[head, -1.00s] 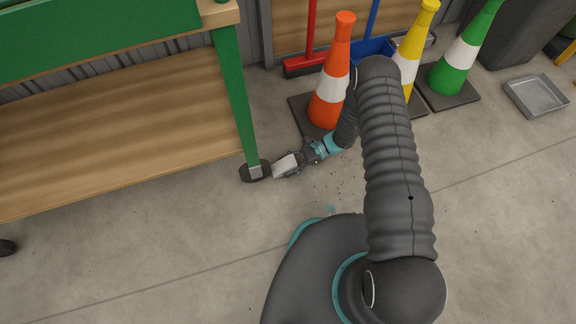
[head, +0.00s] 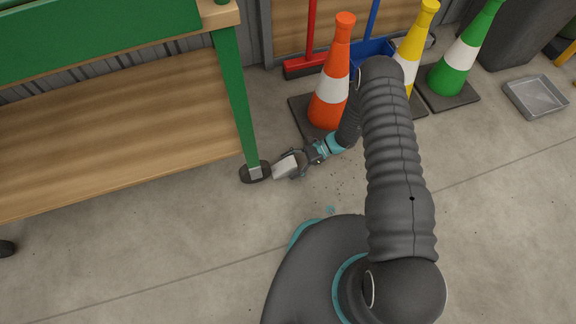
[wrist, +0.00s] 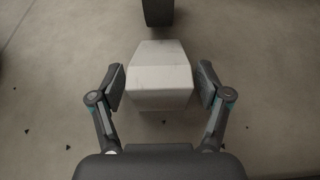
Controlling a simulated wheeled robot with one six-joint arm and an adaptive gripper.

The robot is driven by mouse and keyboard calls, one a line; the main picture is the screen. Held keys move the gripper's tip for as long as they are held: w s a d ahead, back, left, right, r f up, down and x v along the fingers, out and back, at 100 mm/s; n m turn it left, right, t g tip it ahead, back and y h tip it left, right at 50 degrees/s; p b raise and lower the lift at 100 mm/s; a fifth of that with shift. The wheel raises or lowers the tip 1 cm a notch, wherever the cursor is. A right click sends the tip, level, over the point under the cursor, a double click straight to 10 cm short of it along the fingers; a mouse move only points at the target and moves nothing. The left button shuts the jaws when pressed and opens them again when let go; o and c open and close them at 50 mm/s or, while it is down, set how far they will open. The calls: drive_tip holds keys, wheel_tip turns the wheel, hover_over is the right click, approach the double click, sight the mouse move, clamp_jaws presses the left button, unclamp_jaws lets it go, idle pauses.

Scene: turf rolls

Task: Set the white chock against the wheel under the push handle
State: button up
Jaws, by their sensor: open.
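The white chock (head: 285,166) lies on the floor beside the dark wheel (head: 255,172) at the foot of the green cart leg (head: 238,100). In the wrist view the white chock (wrist: 162,78) sits between my fingers, its narrow end towards the wheel (wrist: 157,12). A small strip of floor seems to show between them; I cannot tell contact for sure. My gripper (wrist: 161,86) is open, with a gap on each side of the chock. It also shows low over the floor in the head view (head: 290,165). I cannot make out a push handle.
An orange cone (head: 332,75), a yellow cone (head: 412,55) and a green cone (head: 465,52) stand behind my arm. The cart's wooden shelf (head: 110,130) overhangs the left. A grey tray (head: 536,95) lies at the right. The front floor is clear.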

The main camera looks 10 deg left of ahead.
drive_tip(key=v, duration=1.1)
drive_tip(key=shift+d+r, duration=0.1)
drive_tip(key=d+r+n+t+h, duration=0.2)
drive_tip(key=d+r+n+h, duration=0.15)
drive_tip(key=r, duration=1.25)
drive_tip(key=d+r+n+t+h, duration=0.2)
drive_tip(key=d+r+n, duration=0.15)
drive_tip(key=r, duration=1.25)
drive_tip(key=s+d+r+n+t+h, duration=0.2)
drive_tip(key=s+d+r+t+h, duration=0.1)
drive_tip(key=s+r, duration=0.6)
drive_tip(key=s+d+r+n+t+h, duration=0.2)
drive_tip(key=s+d+r+t, duration=0.3)
drive_tip(key=s+d+r, duration=0.3)
drive_tip(key=shift+s+r+n+t+h, duration=0.45)
drive_tip(key=shift+s+r, duration=0.9)
drive_tip(key=shift+s, duration=0.7)
